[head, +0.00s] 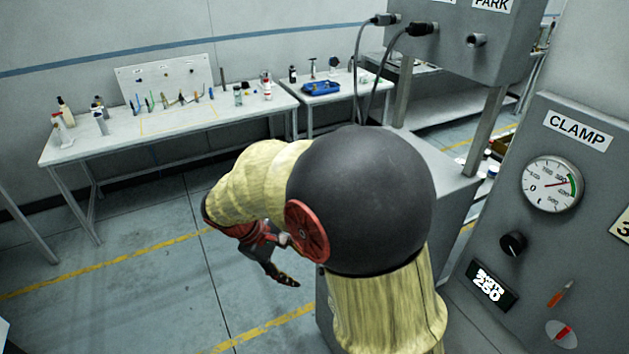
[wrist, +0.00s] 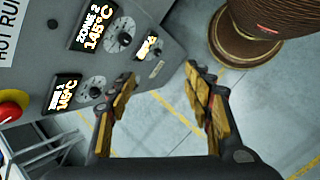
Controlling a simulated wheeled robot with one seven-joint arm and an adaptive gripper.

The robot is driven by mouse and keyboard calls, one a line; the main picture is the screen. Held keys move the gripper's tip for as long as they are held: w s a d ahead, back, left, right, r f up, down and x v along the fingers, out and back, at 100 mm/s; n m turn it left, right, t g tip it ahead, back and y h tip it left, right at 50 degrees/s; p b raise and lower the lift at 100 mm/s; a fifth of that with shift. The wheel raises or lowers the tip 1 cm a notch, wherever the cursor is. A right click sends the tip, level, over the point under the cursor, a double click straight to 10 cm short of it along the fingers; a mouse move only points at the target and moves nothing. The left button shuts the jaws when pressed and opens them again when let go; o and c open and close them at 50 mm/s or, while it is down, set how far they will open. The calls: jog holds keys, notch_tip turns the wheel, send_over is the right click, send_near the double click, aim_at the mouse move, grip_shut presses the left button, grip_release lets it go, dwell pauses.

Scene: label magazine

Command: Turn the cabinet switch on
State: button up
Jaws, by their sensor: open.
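A grey cabinet panel labelled CLAMP (head: 597,215) stands at the right edge of the head view. It has a black knob (head: 513,243) and, low down, two small red-marked controls, a slanted one (head: 561,293) and one on a pale round plate (head: 562,335). I cannot tell which control is the cabinet switch. My gripper (head: 284,268) hangs left of my arm, apart from this panel. In the wrist view my gripper (wrist: 159,75) is open and empty. Beyond its left finger is a tilted grey panel (wrist: 70,45) with dials, lit displays and a red button (wrist: 10,107).
A white workbench (head: 180,127) with small tools stands along the back wall. A smaller table (head: 340,97) holds a blue tray (head: 321,88). A grey box (head: 455,30) with plugged cables is at the top. The yellow-lined floor (head: 130,270) at left is open.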

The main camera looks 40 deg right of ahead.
jog(key=w+d+f+n+g+h+p, duration=0.1)
jog(key=w+d+f+n+g+h, duration=0.15)
jog(key=w+d+n+h, duration=0.7)
jog(key=w+d+r+t+h, duration=0.25)
jog(key=w+d+r, duration=0.35)
jog(key=w, duration=0.4)
jog(key=s+d, duration=0.1)
jog(key=d, duration=0.7)
jog(key=shift+s+r+g, duration=0.15)
jog(key=shift+s+g, duration=0.05)
jog(key=shift+g, duration=0.1)
jog(key=shift+c, duration=1.3)
jog(key=shift+a, duration=0.1)
jog(key=c, duration=0.9)
